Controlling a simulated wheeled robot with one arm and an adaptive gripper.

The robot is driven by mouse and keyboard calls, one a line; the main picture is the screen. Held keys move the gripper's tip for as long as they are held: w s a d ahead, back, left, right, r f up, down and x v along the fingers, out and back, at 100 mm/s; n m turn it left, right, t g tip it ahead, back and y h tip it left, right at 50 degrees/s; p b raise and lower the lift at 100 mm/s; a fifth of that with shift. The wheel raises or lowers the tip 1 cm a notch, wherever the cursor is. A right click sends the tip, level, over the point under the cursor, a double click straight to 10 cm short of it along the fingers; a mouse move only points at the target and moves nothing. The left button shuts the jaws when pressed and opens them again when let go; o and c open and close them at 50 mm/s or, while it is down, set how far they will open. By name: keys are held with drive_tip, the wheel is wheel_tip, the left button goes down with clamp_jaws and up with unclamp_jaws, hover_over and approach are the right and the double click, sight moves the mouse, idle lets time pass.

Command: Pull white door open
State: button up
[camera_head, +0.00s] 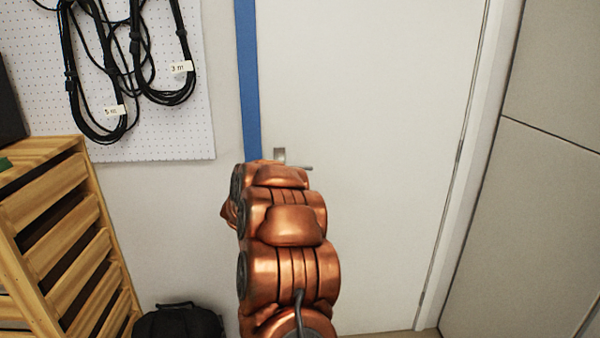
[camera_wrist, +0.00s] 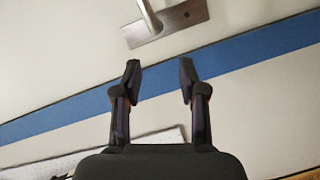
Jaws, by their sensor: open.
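The white door (camera_head: 375,120) stands in the middle of the head view and looks shut, with a blue strip (camera_head: 248,75) along its left edge. Its metal handle (camera_head: 305,167) shows just past the end of my arm, with a small plate (camera_head: 279,155) beside it. In the wrist view the handle lever (camera_wrist: 150,18) and its plate (camera_wrist: 168,24) are at the top, beyond the fingertips. My gripper (camera_wrist: 158,78) is open and empty, its two fingers apart and pointing toward the handle plate. In the head view my arm hides the gripper.
A wooden slatted crate (camera_head: 65,235) stands at the left, and a black bag (camera_head: 180,322) sits on the floor beside it. A pegboard (camera_head: 180,125) with black cables (camera_head: 75,70) hangs on the left wall. Grey panels (camera_head: 540,200) stand at the right.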

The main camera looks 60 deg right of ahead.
drive_tip(key=shift+s+d+f+m+g+h+p, duration=0.15)
drive_tip(key=shift+s+d+g+h, duration=0.3)
drive_tip(key=shift+d, duration=1.75)
drive_tip(key=shift+s+d+f+m+g+h+p, duration=0.1)
drive_tip(key=shift+s+d+g+h, duration=0.35)
drive_tip(key=shift+d, duration=1.8)
drive_tip(key=shift+s+d+f+m+g+h+p, duration=0.15)
drive_tip(key=shift+s+d+g, duration=0.45)
drive_tip(key=shift+d, duration=1.6)
drive_tip(key=shift+r, duration=0.1)
drive_tip(key=shift+c, duration=0.4)
clamp_jaws()
